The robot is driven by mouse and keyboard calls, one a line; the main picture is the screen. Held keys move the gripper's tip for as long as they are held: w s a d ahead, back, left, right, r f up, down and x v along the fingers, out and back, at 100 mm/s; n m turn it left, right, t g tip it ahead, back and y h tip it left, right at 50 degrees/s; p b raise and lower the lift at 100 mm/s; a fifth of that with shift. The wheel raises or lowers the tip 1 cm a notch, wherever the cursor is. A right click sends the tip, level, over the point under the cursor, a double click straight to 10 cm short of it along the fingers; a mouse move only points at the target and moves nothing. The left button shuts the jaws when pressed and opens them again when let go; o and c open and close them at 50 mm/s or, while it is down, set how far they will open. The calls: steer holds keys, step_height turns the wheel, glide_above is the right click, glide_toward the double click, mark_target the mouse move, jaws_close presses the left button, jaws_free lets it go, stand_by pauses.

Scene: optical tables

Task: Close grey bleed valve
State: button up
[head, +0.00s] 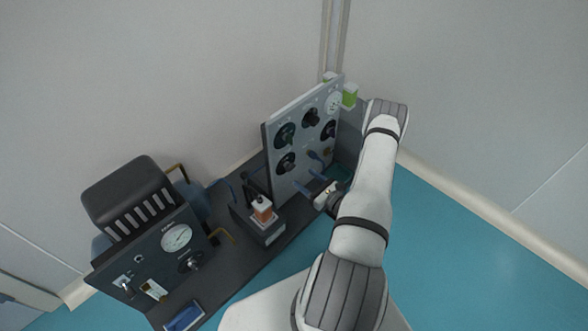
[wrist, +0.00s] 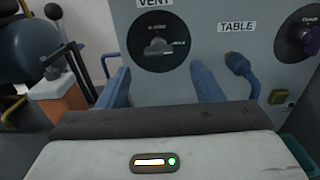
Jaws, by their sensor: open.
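My gripper (head: 311,180) is open in front of the upright grey valve panel (head: 303,178). In the wrist view its two blue fingers stand apart (wrist: 161,85), with nothing between them. A round black knob with a grey handle, under the label VENT (wrist: 158,41), is just above and beyond the fingertips, apart from them. No label reading "bleed" is legible, so I cannot tell which knob is the grey bleed valve. A dark knob (head: 190,262) also sits on the left dark panel, below a gauge.
A blue hose fitting (wrist: 241,66) under the TABLE label is close right of the fingers. An orange-and-white block (head: 262,209) on a dark box stands left of the gripper. A black ribbed unit (head: 128,194) is behind the left panel. Teal floor at right is clear.

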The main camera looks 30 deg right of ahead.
mark_target(290, 167)
steer(key=b+x, duration=0.1)
steer(key=x, duration=0.6)
steer(key=shift+b, duration=0.4)
steer(key=shift+c, duration=0.4)
steer(key=c, duration=0.9)
